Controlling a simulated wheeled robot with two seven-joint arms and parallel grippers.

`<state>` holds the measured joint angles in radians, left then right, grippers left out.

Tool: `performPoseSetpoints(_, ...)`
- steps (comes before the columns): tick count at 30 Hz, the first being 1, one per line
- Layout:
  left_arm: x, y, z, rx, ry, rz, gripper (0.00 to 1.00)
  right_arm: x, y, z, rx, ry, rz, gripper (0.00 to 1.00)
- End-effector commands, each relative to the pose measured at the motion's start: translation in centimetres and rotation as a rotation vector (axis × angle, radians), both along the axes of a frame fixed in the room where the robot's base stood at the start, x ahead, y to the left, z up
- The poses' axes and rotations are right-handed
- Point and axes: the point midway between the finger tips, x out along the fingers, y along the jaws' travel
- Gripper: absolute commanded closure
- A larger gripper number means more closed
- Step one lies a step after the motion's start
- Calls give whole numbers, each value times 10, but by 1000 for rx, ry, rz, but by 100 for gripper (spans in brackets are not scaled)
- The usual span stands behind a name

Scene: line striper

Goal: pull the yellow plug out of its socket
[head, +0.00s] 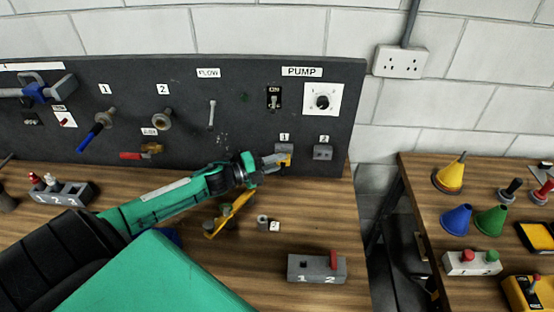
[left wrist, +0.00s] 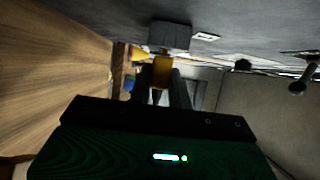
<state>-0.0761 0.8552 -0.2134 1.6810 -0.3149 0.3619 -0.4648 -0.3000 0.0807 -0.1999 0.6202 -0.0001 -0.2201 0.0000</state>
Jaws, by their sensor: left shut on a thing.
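The yellow plug (head: 285,159) is at the grey socket (head: 284,147) labelled 1, low on the dark panel. My left gripper (head: 277,161) is shut on the plug, coming at it from the left. In the left wrist view the yellow plug (left wrist: 161,72) sits between the two dark fingers, and the grey socket block (left wrist: 170,36) is directly ahead, touching or very near it. I cannot tell how deep the plug sits. A second grey socket (head: 323,152), labelled 2, is to its right. My right gripper is not in view.
Below on the wooden bench (head: 330,220) are a yellow lever piece (head: 230,214), a small grey cylinder (head: 262,222) and a grey block with a red lever (head: 316,268). Valves and switches fill the dark panel (head: 240,120). A second table with cones (head: 450,177) stands right, past a gap.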

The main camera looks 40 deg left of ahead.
Motion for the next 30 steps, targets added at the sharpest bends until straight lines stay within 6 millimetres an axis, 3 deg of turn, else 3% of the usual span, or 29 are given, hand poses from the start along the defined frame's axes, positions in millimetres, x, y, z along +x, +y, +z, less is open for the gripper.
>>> performPoseSetpoints(14,-7,-4,1,0,-1,2,100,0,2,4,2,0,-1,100)
performPoseSetpoints(30,-29,-18,2,0,-1,2,100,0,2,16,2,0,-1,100)
